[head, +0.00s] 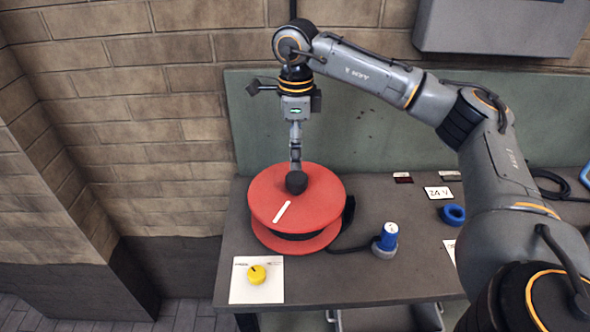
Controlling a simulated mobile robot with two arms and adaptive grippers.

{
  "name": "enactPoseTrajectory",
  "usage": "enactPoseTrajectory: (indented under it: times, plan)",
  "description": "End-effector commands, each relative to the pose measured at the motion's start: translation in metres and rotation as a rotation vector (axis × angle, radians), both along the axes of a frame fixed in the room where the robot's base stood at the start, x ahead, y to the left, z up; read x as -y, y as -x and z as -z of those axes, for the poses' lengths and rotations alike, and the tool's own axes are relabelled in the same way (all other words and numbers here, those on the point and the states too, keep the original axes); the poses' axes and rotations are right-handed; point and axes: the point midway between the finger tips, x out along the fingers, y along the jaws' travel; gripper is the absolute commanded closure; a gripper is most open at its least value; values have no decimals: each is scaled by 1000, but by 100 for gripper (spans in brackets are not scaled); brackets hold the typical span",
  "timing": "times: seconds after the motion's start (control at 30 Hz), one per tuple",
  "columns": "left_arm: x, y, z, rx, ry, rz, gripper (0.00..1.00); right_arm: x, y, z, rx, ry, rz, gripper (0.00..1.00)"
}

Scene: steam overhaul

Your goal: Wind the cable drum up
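The cable drum (319,211) is a red spool with two round flanges, lying flat on the grey table. A white stripe (283,212) marks its top flange. Dark cable shows between the flanges and runs right to a blue plug (389,237) with a grey collar. My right gripper (296,174) points straight down over the middle of the drum, at a dark rounded knob (297,184) on the top flange. Its fingers appear edge-on and narrow, so I cannot tell whether they are closed on the knob. My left gripper is not in view.
A yellow knob (257,274) on a white plate (240,293) sits at the table's front left. A green panel (390,130) and brick wall stand behind.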

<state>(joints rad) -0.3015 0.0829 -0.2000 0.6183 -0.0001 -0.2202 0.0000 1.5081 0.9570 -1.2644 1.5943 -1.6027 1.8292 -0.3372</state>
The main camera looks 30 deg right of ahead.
Motion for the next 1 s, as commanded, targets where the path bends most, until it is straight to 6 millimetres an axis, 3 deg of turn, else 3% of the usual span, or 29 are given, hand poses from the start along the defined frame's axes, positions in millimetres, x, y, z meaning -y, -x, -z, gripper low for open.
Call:
enactPoseTrajectory:
  times: [0.2, 0.4, 0.8, 1.0]
  plan:
    - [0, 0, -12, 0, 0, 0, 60, 0, 1, 43, -3, -1, 1, 29]
    - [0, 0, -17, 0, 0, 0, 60, 0, 0, 68, 0, -1, 1, 29]
    - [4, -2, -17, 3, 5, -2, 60, 0, 0, 76, 1, -2, 1, 29]
    - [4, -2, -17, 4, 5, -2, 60, 0, 0, 76, 2, -2, 1, 70]
